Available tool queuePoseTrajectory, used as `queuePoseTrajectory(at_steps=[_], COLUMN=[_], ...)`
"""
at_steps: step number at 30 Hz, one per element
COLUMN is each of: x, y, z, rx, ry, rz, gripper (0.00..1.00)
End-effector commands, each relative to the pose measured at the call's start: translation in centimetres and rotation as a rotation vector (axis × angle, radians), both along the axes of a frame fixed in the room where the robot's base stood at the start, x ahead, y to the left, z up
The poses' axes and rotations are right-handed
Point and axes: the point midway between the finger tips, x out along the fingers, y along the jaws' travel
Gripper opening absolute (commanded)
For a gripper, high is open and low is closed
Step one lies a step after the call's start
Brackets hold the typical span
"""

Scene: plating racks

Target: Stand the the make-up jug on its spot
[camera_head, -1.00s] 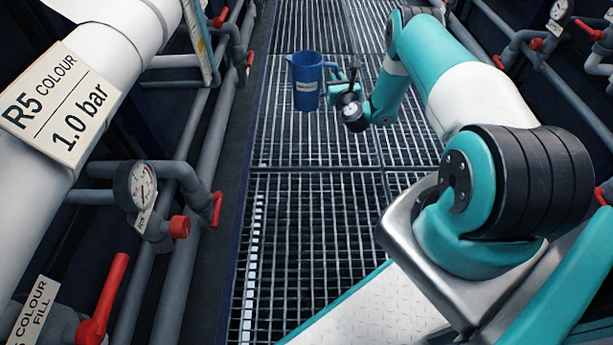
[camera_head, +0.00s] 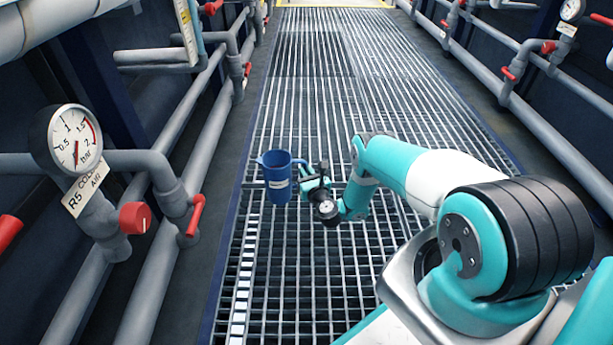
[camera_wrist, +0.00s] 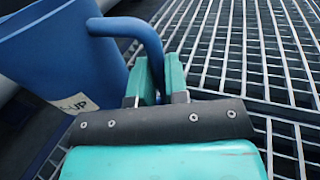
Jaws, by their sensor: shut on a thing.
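The blue make-up jug (camera_head: 278,178) hangs upright from my gripper (camera_head: 306,172) in the head view, above the grated walkway. It has a pale label on its front and a spout at the left. In the wrist view, the jug (camera_wrist: 50,55) fills the upper left and its label is partly cut off. My gripper (camera_wrist: 160,82) is shut on the jug's handle, which curves down between the teal fingers. The fingertips are partly hidden. No marked spot for the jug can be made out.
Grey pipes (camera_head: 185,130) with red-handled valves and a pressure gauge (camera_head: 73,140) line the left side. More pipes (camera_head: 540,130) run along the right. The grated walkway (camera_head: 340,70) is clear ahead, ending at a yellow edge.

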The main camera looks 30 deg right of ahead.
Motion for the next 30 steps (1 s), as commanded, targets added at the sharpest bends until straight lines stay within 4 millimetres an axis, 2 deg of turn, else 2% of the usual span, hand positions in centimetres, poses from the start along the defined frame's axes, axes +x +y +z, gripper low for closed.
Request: queuePoseTrajectory(at_steps=[8,22,30], x=[-0.1,-0.1,-0.1], y=[0.0,0.0,0.0], z=[-0.5,-4.8,-5.0], rx=[0.001,0.001,0.001], ry=[0.000,0.000,0.000], rz=[0.000,-0.001,-0.001], gripper=[0.00,0.00,0.00])
